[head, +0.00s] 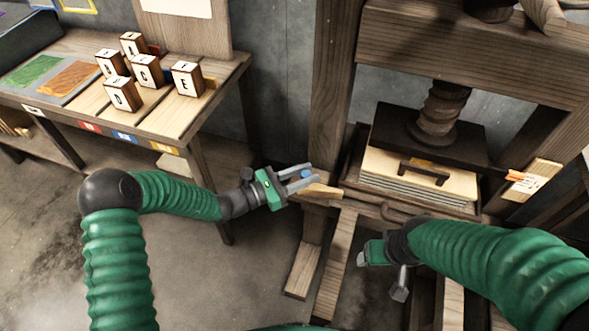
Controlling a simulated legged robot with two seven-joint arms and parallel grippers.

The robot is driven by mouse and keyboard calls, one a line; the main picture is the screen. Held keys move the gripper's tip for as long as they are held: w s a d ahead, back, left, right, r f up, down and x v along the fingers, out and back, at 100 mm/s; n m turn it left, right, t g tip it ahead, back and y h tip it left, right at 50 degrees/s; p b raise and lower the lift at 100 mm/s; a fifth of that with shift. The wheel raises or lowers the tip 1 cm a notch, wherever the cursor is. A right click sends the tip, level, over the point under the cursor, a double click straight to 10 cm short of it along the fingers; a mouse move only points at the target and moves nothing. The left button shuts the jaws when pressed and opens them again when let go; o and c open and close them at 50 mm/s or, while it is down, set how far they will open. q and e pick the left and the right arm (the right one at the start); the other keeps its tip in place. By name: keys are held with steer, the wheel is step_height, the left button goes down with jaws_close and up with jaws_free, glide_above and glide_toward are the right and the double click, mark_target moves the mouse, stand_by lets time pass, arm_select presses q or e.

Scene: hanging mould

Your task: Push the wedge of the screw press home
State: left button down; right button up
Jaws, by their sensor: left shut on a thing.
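The screw press has a heavy wooden frame (470,45), a dark screw (440,110) and a black pressing plate (400,128). Its wedge (320,191), a pale tapered piece of wood, is at the left side of the press bed. My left gripper (308,179) is shut on the wedge, whose tip points right towards the bed. A small blue part shows between the fingers. My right gripper (375,252) is below the front of the press, apart from the wedge.
A pale board with a black handle (424,172) lies on a stack under the plate. A wooden tag with an orange mark (532,180) sticks out at right. A table (185,120) at left carries several lettered blocks (147,70). Floor between table and press is clear.

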mark_target(318, 188)
arm_select(q)
steer(key=d, duration=0.2)
steer(key=s+d, duration=0.1)
steer(key=shift+d+r+p, duration=0.25)
steer(key=shift+d+p, duration=0.05)
steer(key=shift+d, duration=0.1)
arm_select(e)
steer(key=shift+r, duration=0.55)
arm_select(q)
steer(key=c, duration=1.3)
jaws_free()
steer(key=shift+c, duration=0.2)
steer(key=shift+o, duration=1.2)
steer(key=shift+d+f, duration=0.15)
steer(key=shift+d, duration=0.1)
steer(key=shift+a, duration=0.25)
steer(key=p+v, duration=0.2)
steer(key=v, duration=1.4)
steer(key=shift+s+a+f+p, duration=0.1)
steer(key=shift+s+a+p, duration=0.1)
steer(key=shift+p, duration=0.15)
arm_select(e)
step_height(318, 188, up, 3)
steer(key=shift+d+f, duration=0.15)
